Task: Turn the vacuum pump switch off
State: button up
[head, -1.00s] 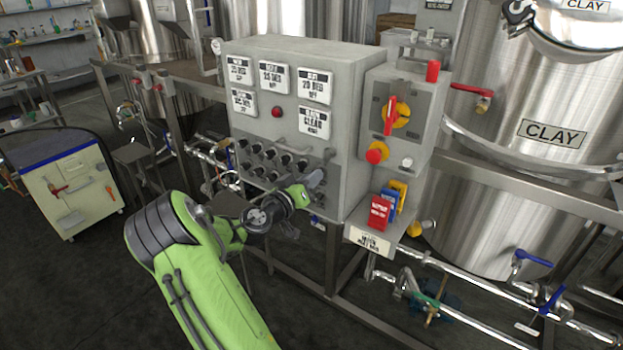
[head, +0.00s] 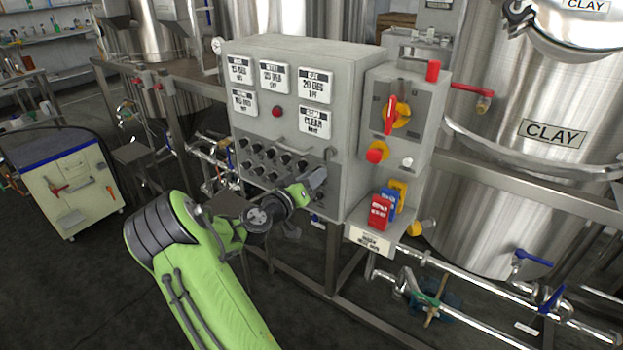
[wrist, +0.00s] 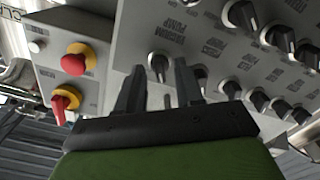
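The vacuum pump switch (wrist: 160,66) is a dark rotary knob with a light pointer, under a "VACUUM PUMP" label in the wrist view. It sits on the lower part of the grey control cabinet (head: 350,110). My gripper (wrist: 159,78) is open, with one finger to each side of this knob in that view. I see no clear contact; the depth between fingertips and knob is hard to tell. In the head view my gripper (head: 313,180) is at the lower right of the knob panel and hides the switch.
Several other black knobs (head: 270,157) stand close by; one (wrist: 200,74) is partly behind my right finger. A red-yellow rotary switch (head: 390,115) and red button (head: 377,152) are on the side box. Red and blue padlocks (head: 379,210) hang below.

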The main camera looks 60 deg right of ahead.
jog(key=w+a, duration=0.2)
jog(key=a, duration=1.3)
jog(key=shift+w+a, duration=0.2)
jog(key=shift+a, duration=0.1)
